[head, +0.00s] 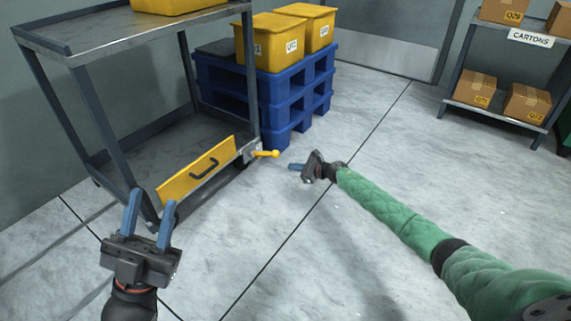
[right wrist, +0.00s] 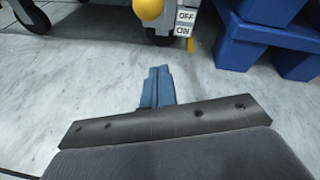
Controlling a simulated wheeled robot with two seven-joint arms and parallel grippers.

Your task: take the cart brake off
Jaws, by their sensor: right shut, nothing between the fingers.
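The grey metal cart (head: 120,40) stands at the left with a yellow front plate (head: 197,172) on its lower part. Its yellow brake lever (head: 265,154) sticks out to the right from the cart's lower corner. In the right wrist view its round yellow knob (right wrist: 148,9) is at the top edge, beside an OFF/ON label (right wrist: 185,23). My right gripper (head: 294,166) is shut and empty, a little right of the lever and apart from it; its closed blue fingers (right wrist: 157,78) point towards the cart. My left gripper (head: 152,200) is open and empty in front of the cart's near corner.
Blue stacked pallets (head: 275,95) carrying yellow bins (head: 280,42) stand behind the cart. A cartons shelf (head: 495,108) stands at the far right. A yellow bin (head: 170,5) sits on the cart's top. The floor around my right arm is clear.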

